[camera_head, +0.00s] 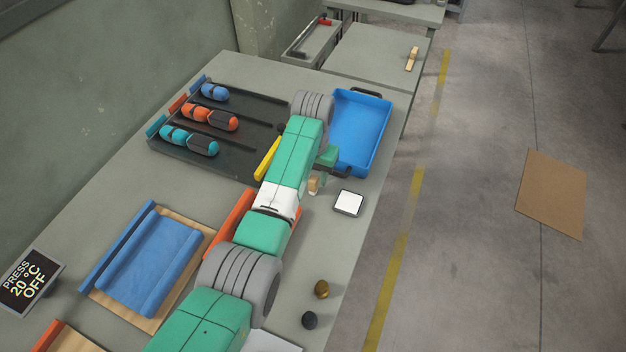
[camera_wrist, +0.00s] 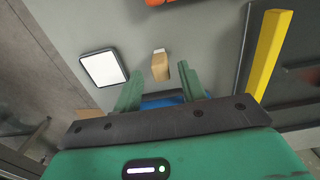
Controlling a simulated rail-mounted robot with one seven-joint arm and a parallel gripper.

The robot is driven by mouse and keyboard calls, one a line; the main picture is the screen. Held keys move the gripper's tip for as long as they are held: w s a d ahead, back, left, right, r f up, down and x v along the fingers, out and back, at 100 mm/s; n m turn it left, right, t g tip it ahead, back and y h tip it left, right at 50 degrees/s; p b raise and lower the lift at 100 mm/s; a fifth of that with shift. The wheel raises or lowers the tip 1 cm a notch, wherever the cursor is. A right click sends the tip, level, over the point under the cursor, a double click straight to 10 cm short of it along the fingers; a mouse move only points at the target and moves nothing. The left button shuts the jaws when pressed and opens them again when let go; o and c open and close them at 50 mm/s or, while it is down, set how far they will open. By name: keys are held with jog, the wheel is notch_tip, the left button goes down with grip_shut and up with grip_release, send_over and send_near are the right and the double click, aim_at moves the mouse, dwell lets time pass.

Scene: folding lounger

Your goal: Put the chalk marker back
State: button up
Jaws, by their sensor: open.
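A small tan block-like piece with a pale end (camera_wrist: 160,66) stands on the table just beyond my fingertips in the wrist view. It may be the chalk marker, but I cannot read any label. In the head view it shows as a small tan piece (camera_head: 313,185) beside my arm. My gripper (camera_wrist: 161,82) is open, with its two green fingers apart and nothing held between them. In the head view my gripper (camera_head: 328,160) is partly hidden by my arm, near the blue tray.
A white-topped square pad (camera_head: 348,203) lies close by; it also shows in the wrist view (camera_wrist: 103,68). A blue tray (camera_head: 360,125), a yellow bar (camera_head: 267,158) and a dark rack (camera_head: 205,160) with coloured rolls surround the spot. A black lettered sign (camera_head: 28,282) stands left.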

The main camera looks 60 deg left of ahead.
aim_at(313, 180)
notch_tip(313, 180, up, 7)
jog(key=shift+r+p, duration=0.15)
jog(key=shift+p, duration=0.45)
jog(key=w+d+r+m+t+y, duration=0.2)
jog(key=w+d+r+t, duration=0.3)
jog(key=w, duration=0.4)
jog(key=w+d+r+m+t+y, duration=0.1)
jog(key=w+d+r+t+y, duration=0.1)
jog(key=w+d+r, duration=0.55)
jog(key=w+d+r+m+t, duration=0.1)
jog(key=w+d+r+t, duration=0.1)
jog(key=d+r+t, duration=0.35)
jog(key=w+d+r+m+t, duration=0.1)
jog(key=w+d+r+t, duration=0.1)
jog(key=d+r, duration=0.7)
jog(key=s+d+r+m+t+h, duration=0.3)
jog(key=s+d+r+t, duration=0.7)
jog(key=s+d+r, duration=0.9)
jog(key=shift+d+r+m+h, duration=0.3)
jog(key=shift+d+r+h, duration=0.25)
jog(key=shift+d, duration=0.65)
